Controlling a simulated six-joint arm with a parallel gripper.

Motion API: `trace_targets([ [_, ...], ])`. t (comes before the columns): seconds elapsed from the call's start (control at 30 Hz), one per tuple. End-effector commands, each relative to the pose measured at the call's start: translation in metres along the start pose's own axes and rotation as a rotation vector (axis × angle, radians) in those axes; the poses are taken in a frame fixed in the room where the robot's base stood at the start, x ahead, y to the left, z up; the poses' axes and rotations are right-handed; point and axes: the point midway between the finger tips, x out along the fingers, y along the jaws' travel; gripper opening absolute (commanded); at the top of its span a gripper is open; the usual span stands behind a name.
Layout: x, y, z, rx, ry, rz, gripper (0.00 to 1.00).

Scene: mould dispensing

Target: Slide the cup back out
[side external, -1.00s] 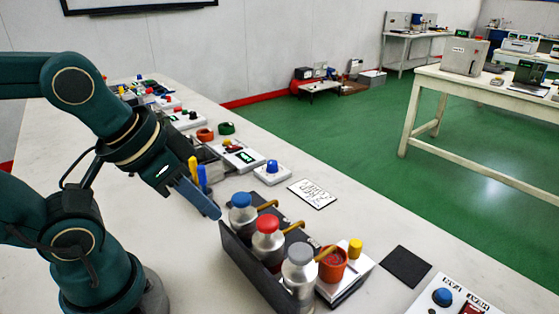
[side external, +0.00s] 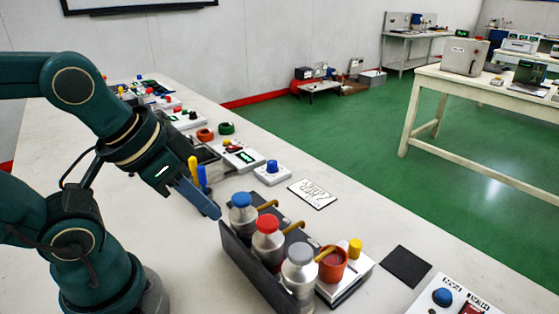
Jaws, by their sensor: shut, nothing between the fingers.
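An orange-red cup (side external: 333,264) stands upright at the front right, on a white device (side external: 345,288) with a yellow knob. It sits beneath the spout of the grey-topped bottle (side external: 299,267), which partly hides its left side. Red content shows inside the cup. My gripper (side external: 217,214) is shut and empty. Its blue-grey fingertips point down and to the right, just left of the blue-topped bottle (side external: 242,214), and are well apart from the cup.
A dark rack (side external: 244,259) holds the blue-, red- (side external: 267,243) and grey-topped bottles between my gripper and the cup. A black square mat (side external: 406,266) lies bare right of the cup. A written card (side external: 312,194) and a blue-knobbed box (side external: 272,173) lie behind.

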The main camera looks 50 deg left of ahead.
Motion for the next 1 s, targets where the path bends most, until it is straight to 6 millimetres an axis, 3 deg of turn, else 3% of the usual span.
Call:
trace_targets([
  [0.1, 0.0, 0.0, 0.0, 0.0, 0.0, 0.0, 0.0],
  [0.27, 0.0, 0.0, 0.0, -0.037, 0.002, -0.002, 0.59],
  [0.37, -0.007, -0.004, -0.015, -0.115, 0.049, -0.016, 0.59],
  [0.5, -0.013, -0.007, -0.05, -0.222, 0.089, -0.033, 0.59],
  [0.67, -0.009, -0.003, -0.088, -0.294, 0.1, -0.04, 0.59],
  [0.87, 0.016, 0.016, -0.134, -0.352, 0.086, -0.047, 0.59],
  [1.0, 0.046, 0.037, -0.158, -0.364, 0.065, -0.053, 0.59],
])
